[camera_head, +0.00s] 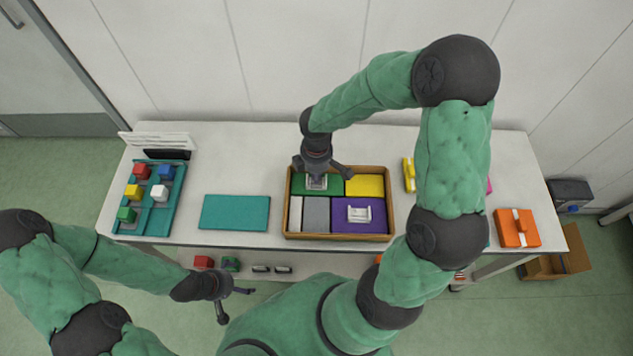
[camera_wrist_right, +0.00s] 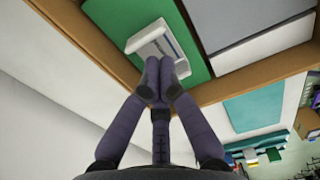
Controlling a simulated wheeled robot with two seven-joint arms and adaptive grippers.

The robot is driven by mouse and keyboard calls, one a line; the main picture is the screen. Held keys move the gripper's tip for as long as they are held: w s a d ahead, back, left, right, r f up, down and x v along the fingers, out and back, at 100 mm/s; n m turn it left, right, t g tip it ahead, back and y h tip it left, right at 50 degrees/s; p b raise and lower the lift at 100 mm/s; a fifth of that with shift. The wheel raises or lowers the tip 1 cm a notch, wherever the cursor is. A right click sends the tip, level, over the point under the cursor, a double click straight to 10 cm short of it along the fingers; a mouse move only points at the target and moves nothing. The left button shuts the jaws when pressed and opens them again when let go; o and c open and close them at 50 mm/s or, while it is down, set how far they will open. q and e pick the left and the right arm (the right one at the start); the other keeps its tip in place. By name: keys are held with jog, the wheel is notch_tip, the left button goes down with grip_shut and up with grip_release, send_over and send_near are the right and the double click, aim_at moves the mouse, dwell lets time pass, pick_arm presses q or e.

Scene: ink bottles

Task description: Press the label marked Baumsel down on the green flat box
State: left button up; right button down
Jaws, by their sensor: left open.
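The green flat box (camera_head: 338,191) lies in the back left compartment of a wooden tray (camera_head: 288,210). It also shows in the right wrist view (camera_wrist_right: 110,15). A white label piece (camera_head: 316,183) is at the green box; it shows in the right wrist view too (camera_wrist_right: 150,40). Its lettering cannot be read, and its lower edge is hidden by my fingertips. My right gripper (camera_head: 318,178) points down above it. Its fingertips (camera_wrist_right: 165,72) are drawn together at the label, with no clear sign of it between them. My left gripper (camera_head: 238,305) is open and empty, in front of the table.
The tray also holds yellow (camera_head: 364,185), grey (camera_head: 316,213) and purple (camera_head: 375,222) boxes. Another white piece (camera_head: 359,214) sits on the purple one. A teal mat (camera_head: 235,212) and a teal rack (camera_head: 127,218) with coloured blocks lie left. An orange box (camera_head: 516,229) lies right.

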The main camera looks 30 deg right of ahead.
jog(key=shift+f+b, duration=0.85)
jog(key=shift+f, duration=0.25)
dwell(0.9)
dwell(0.5)
jog(key=shift+r+p, duration=3.1)
jog(key=shift+r, duration=0.4)
